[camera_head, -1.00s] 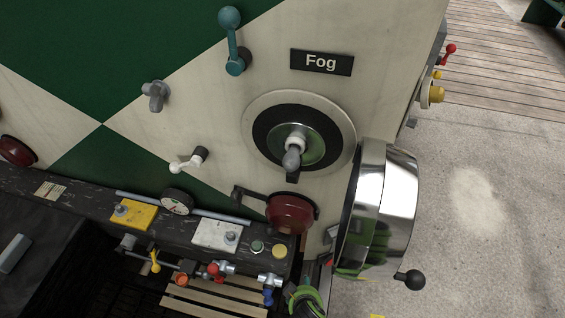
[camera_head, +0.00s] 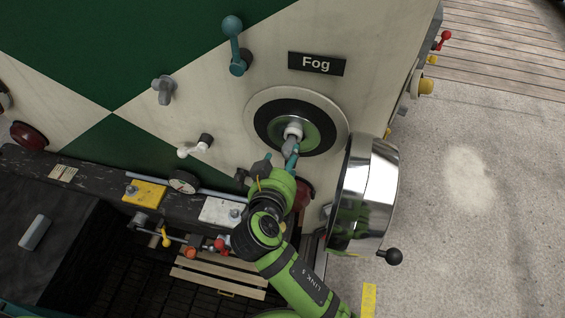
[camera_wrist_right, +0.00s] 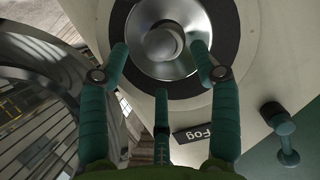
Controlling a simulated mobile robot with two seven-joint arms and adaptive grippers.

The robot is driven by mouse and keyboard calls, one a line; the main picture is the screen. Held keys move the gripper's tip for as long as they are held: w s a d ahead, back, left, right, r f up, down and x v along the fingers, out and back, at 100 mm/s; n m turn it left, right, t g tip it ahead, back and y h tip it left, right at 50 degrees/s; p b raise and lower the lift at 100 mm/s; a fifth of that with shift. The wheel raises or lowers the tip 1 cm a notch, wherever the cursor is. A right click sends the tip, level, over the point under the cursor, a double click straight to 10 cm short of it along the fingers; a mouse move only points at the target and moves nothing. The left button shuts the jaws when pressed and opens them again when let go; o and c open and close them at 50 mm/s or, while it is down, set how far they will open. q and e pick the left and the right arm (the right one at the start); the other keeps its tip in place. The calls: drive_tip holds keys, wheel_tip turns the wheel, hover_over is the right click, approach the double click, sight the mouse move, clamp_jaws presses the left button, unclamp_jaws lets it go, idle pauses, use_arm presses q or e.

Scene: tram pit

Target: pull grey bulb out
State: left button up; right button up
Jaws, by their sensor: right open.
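The grey bulb (camera_head: 289,148) sits in a white socket at the middle of the round fog lamp (camera_head: 325,137), below the "Fog" sign (camera_head: 316,64). In the right wrist view the bulb (camera_wrist_right: 162,43) is seen nearly end-on against the shiny reflector. My right gripper (camera_head: 290,163) is just below the bulb in the head view. In the right wrist view its green fingers (camera_wrist_right: 160,68) are spread, with the bulb ahead between the upper two; contact is not visible. My left gripper is not in view.
The chrome lamp cover (camera_head: 372,190) stands swung open on the right, close to my right arm. A red lamp (camera_head: 304,195) is partly hidden behind that arm. A teal lever (camera_head: 233,45) and a grey knob (camera_head: 163,88) are on the wall. Open floor lies to the right.

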sight(288, 153)
drive_tip(key=p+x, duration=0.1)
drive_tip(key=x, duration=0.3)
drive_tip(key=shift+r, duration=0.1)
drive_tip(key=shift+w+d+f+p, duration=0.2)
drive_tip(key=shift+w+f+p, duration=0.1)
drive_tip(key=shift+w+f, duration=0.25)
drive_tip(key=shift+r, duration=0.1)
drive_tip(key=c, duration=1.1)
drive_tip(key=shift+c, duration=0.3)
drive_tip(key=shift+r, duration=0.1)
